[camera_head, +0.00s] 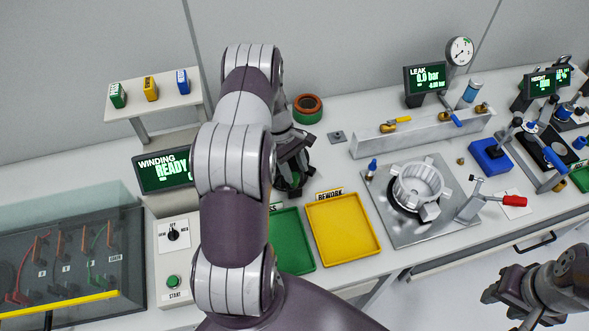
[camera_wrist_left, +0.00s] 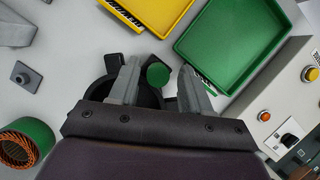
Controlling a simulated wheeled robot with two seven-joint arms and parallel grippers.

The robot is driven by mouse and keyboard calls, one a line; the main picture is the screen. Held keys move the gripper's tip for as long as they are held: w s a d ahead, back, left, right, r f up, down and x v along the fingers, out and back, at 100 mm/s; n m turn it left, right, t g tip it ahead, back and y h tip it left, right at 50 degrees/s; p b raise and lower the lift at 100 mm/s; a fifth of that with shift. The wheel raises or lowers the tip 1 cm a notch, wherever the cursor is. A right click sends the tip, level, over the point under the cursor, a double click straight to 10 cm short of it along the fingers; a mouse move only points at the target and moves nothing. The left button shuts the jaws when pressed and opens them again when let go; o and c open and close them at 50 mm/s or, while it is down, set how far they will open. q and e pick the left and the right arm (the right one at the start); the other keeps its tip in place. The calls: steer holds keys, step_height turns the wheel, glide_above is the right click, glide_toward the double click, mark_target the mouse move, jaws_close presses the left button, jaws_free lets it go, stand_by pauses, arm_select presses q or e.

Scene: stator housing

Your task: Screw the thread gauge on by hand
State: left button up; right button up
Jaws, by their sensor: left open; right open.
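A silver stator housing (camera_head: 417,183) sits on the metal fixture plate (camera_head: 392,234) at right. A small blue-topped part (camera_head: 372,165) stands at the plate's back left corner. My left gripper (camera_head: 297,172) is over a dark round holder behind the trays. In the left wrist view its open fingers (camera_wrist_left: 160,85) stand on either side of a green round top (camera_wrist_left: 158,73), with the black holder (camera_wrist_left: 92,92) around and below it. I cannot tell whether this green-topped part is the thread gauge, or whether the fingers touch it. My right gripper (camera_head: 508,291) is open and empty at the lower right.
A yellow rework tray (camera_head: 343,232) and a green tray (camera_head: 291,241) lie in front of my left gripper. A green and copper ring (camera_head: 307,108) stands behind it. A red-handled clamp (camera_head: 490,201) is beside the housing. A leak-test bar (camera_head: 422,132) stands behind the plate.

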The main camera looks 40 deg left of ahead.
arm_select(q)
step_height(320, 180, up, 2)
steer(key=shift+r+p, duration=0.1)
steer(key=shift+p, duration=0.3)
steer(key=shift+f, duration=0.2)
steer(key=o, duration=0.6)
steer(key=shift+c, duration=0.2)
arm_select(e)
steer(key=shift+r, duration=0.65)
arm_select(q)
steer(key=shift+b+v, duration=0.95)
steer(key=shift+v, duration=0.3)
steer(key=p+v, duration=0.8)
steer(key=v, duration=0.2)
steer(key=shift+p, duration=0.3)
arm_select(e)
step_height(320, 180, up, 7)
